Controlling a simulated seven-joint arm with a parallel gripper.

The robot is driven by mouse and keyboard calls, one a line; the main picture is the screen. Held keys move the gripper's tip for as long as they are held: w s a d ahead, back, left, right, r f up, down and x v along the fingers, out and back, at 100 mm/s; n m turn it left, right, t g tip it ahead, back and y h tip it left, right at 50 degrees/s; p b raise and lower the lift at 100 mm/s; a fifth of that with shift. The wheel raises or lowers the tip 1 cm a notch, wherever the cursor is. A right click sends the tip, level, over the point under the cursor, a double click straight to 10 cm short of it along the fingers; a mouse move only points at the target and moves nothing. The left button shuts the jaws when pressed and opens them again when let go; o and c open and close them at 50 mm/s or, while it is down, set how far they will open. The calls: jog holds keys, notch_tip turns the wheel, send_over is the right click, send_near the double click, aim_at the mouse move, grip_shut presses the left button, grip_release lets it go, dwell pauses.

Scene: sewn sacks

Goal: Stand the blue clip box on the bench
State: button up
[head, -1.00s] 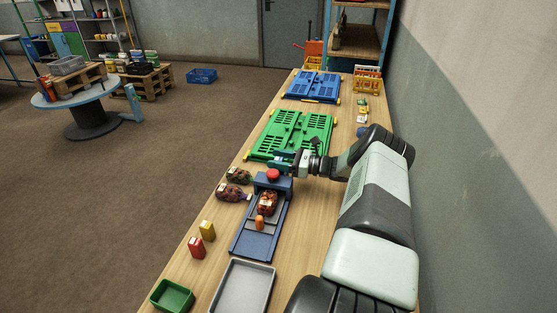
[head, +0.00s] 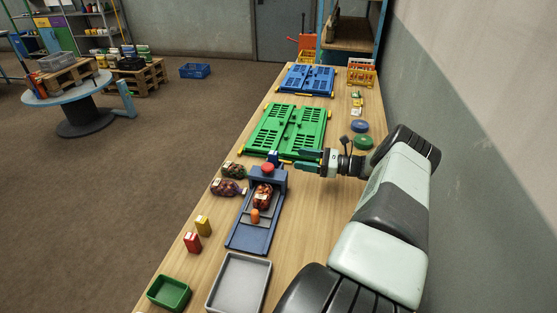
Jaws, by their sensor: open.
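A small dark blue box (head: 273,158), which looks like the blue clip box, is upright just behind the blue sealing device (head: 282,180) with the red knob. Its lower part is hidden by the device, so I cannot see its base on the bench (head: 307,215). My gripper (head: 303,161) is to the right of the box and apart from it. Its teal fingers are open, point left and hold nothing.
The green folded crate (head: 289,131) lies just behind the box. A filled net sack (head: 263,196) and an orange item (head: 254,216) are on the device. The bench right of the device is clear.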

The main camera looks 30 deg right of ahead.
jog(key=w+a+r+n+g+h, duration=0.1)
jog(key=w+a+r+n+g, duration=0.2)
jog(key=w+a, duration=0.35)
jog(key=w+a+r+n+g+h, duration=0.1)
jog(key=w+a+r+n+h, duration=0.1)
jog(key=w+a+r, duration=0.35)
jog(key=n+g+h, duration=0.6)
jog(key=n+h, duration=0.7)
send_near(272, 154)
jog(key=f, duration=0.1)
jog(key=x, duration=0.5)
jog(key=shift+s+d+f, duration=0.1)
jog(key=shift+d+f, duration=0.15)
jog(key=shift+d, duration=0.2)
jog(key=shift+w+x, duration=0.15)
jog(key=shift+x, duration=1.15)
jog(key=shift+w+x, duration=0.1)
jog(key=shift+x, duration=1.25)
jog(key=shift+a+r, duration=0.1)
jog(key=shift+a, duration=0.1)
jog(key=c, duration=1.1)
